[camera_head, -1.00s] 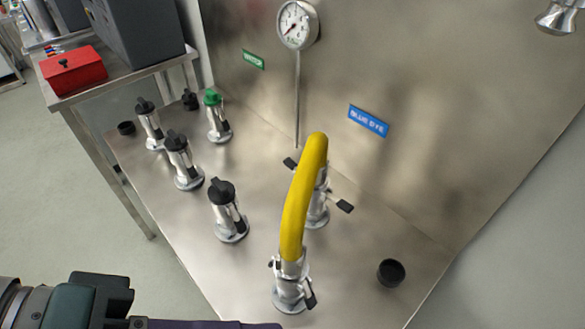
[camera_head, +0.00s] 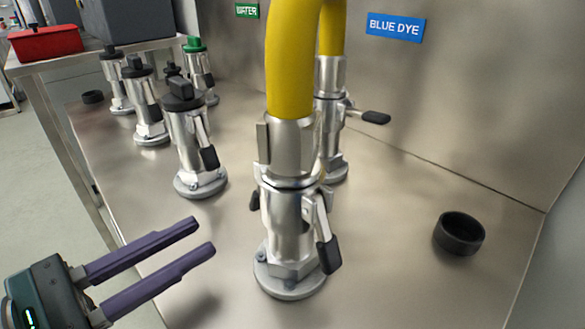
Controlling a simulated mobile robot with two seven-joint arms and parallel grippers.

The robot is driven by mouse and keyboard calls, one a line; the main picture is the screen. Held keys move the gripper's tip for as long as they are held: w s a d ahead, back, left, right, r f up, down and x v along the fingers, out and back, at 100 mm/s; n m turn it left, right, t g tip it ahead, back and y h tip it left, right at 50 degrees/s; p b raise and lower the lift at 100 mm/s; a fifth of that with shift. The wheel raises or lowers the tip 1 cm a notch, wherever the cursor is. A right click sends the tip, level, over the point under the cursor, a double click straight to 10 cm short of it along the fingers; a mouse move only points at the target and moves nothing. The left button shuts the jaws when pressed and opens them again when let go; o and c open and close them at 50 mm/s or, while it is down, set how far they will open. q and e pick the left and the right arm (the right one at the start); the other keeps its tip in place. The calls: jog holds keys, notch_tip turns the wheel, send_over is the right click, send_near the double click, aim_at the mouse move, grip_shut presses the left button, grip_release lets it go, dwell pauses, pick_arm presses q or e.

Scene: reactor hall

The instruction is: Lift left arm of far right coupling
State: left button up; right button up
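The front coupling (camera_head: 290,235) stands upright on the steel bench, with a yellow hose (camera_head: 288,60) joined to its top. Its right lever arm (camera_head: 325,245) hangs down with a black grip. Its left lever arm (camera_head: 254,199) is mostly hidden; only a dark tip shows at the side. A second hosed coupling (camera_head: 330,110) stands behind it, with one lever arm (camera_head: 372,117) sticking out to the right. I cannot tell which of these two is the far right one. My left gripper (camera_head: 207,237) is open and empty, left of the front coupling and apart from it. My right gripper is not in view.
Several capped couplings stand to the left, the nearest with a black cap (camera_head: 184,96). A loose black cap (camera_head: 460,233) lies at the right. A steel wall with a blue label (camera_head: 395,27) closes the back. A red box (camera_head: 45,43) sits on a side table.

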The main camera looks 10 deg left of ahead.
aim_at(250, 208)
pick_arm(q)
jog(key=x, duration=0.9)
jog(key=shift+d+r, duration=0.1)
grip_shut()
